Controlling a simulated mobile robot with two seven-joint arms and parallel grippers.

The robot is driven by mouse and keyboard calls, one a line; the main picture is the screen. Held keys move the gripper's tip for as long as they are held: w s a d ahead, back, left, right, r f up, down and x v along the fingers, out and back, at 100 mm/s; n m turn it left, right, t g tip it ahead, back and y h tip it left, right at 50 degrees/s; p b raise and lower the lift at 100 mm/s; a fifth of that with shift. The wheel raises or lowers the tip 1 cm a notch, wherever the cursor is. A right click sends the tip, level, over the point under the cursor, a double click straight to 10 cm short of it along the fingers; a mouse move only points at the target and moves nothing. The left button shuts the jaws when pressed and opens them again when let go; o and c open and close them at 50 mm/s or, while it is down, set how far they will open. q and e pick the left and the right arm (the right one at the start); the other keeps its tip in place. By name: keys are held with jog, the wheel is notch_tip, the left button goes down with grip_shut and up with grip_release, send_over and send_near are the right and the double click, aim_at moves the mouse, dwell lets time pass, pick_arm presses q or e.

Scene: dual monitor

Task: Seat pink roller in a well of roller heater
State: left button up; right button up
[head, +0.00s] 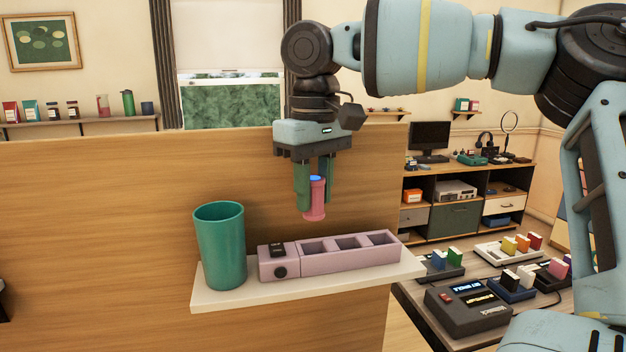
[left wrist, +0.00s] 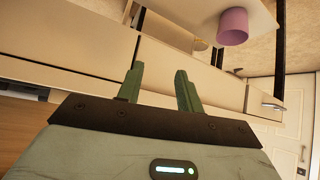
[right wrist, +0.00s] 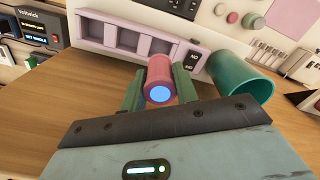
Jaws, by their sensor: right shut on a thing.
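The pink roller (head: 316,203) has a blue end on top and hangs upright in my right gripper (head: 315,190). My right gripper is shut on it, above the shelf. The pink roller heater (head: 292,267) sits on the shelf below, a long pink box with a black control at its left end and several square wells in a row, which look empty. The roller is above and apart from the heater. In the right wrist view the roller (right wrist: 159,80) is between the fingers, with the heater (right wrist: 100,30) beyond. My left gripper (left wrist: 160,85) is open and empty, away from the heater.
A green cup (head: 220,246) stands on the white shelf (head: 240,297) just left of the heater. A wooden panel (head: 110,220) rises behind the shelf. A desk with devices and coloured blocks (head: 480,305) lies to the right.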

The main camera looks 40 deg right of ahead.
aim_at(314, 216)
jog(key=shift+f, duration=0.85)
pick_arm(q)
jog(key=shift+s+f+b, duration=0.3)
jog(key=shift+s+f, duration=0.05)
jog(key=shift+f, duration=0.1)
pick_arm(e)
jog(key=shift+f, duration=1.25)
pick_arm(q)
jog(key=shift+s, duration=0.1)
jog(key=shift+d, duration=0.1)
pick_arm(e)
jog(key=shift+f, duration=0.2)
pick_arm(q)
jog(key=shift+s+f, duration=0.1)
jog(key=shift+f, duration=0.1)
pick_arm(e)
jog(key=shift+f, duration=0.7)
pick_arm(q)
jog(key=shift+s+f, duration=0.15)
pick_arm(e)
jog(key=shift+f, duration=0.6)
jog(key=o, duration=1)
jog(key=shift+f, duration=0.1)
